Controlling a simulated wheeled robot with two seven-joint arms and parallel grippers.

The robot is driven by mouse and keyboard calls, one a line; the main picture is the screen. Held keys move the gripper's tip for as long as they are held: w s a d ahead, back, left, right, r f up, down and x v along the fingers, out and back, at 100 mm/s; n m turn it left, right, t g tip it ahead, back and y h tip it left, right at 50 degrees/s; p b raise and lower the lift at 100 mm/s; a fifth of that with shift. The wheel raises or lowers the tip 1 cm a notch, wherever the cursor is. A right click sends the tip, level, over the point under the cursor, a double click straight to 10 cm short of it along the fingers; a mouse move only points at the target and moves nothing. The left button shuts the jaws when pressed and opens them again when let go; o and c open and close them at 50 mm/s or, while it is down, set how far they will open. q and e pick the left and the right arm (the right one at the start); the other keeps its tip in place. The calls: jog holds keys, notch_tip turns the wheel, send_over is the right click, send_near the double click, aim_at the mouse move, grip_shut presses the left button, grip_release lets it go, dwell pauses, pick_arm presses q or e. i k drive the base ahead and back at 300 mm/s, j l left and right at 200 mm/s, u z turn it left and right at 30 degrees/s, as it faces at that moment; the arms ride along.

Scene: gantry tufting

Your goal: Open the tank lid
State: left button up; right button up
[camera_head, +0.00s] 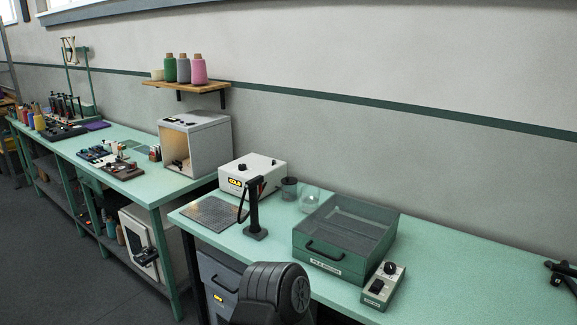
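The tank appears to be the green rectangular box (328,264) on the near bench, with a dark loop handle and a white label on its front. Its lid (350,222) is a greyish see-through cover, which looks shut over the top. The label is too small to read surely. Neither of my grippers can be made out in the head view. A dark ribbed part at the bottom centre seems to be mine and stands in front of the bench, left of the tank.
A control box (383,286) stands right of the tank. Left are a black stand (254,217), a white heater-like unit (252,175), a dark cup (289,188) and a perforated plate (214,213). An unclear black object (562,270) is at the right edge. The bench between is clear.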

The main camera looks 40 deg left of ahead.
aim_at(287, 180)
jog(key=j+u, duration=0.1)
jog(key=u, duration=0.35)
jog(key=i+j+u, duration=0.35)
jog(key=j, duration=0.3)
jog(key=i+j+u, duration=0.4)
jog(key=i+j, duration=0.35)
jog(key=j, duration=0.15)
jog(key=i+j, duration=0.4)
